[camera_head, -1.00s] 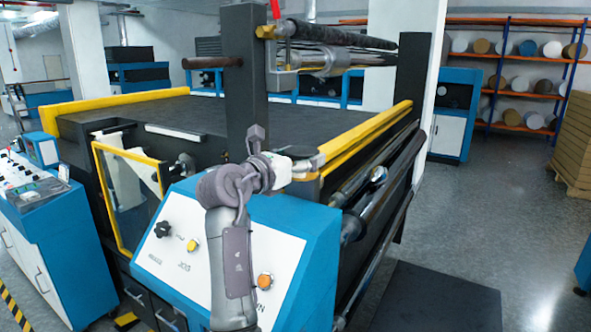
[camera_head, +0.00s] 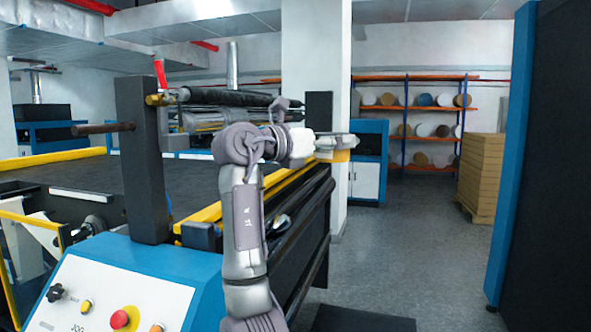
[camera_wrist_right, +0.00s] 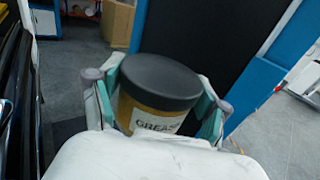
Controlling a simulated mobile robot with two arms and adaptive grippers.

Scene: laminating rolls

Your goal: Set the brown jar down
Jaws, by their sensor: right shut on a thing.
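The brown jar (camera_wrist_right: 148,108) has a dark grey lid and a pale label reading "GREASE". In the right wrist view it sits upright between the fingers of my right gripper (camera_wrist_right: 157,96), which is shut on its sides. In the head view my right gripper (camera_head: 333,143) is held out in the air beside the machine's yellow-edged side, and a brown-yellow part of the jar (camera_head: 340,156) shows just under it. Nothing supports the jar from below. My left gripper is not in view.
The machine's blue control panel (camera_head: 120,290) with knobs and its dark bed (camera_head: 110,180) fill the left. A tall dark cabinet with a blue edge (camera_head: 508,160) stands at right. A stack of brown boards (camera_head: 482,175) and a shelf of rolls (camera_head: 435,105) are behind. Grey floor (camera_head: 410,240) lies clear between.

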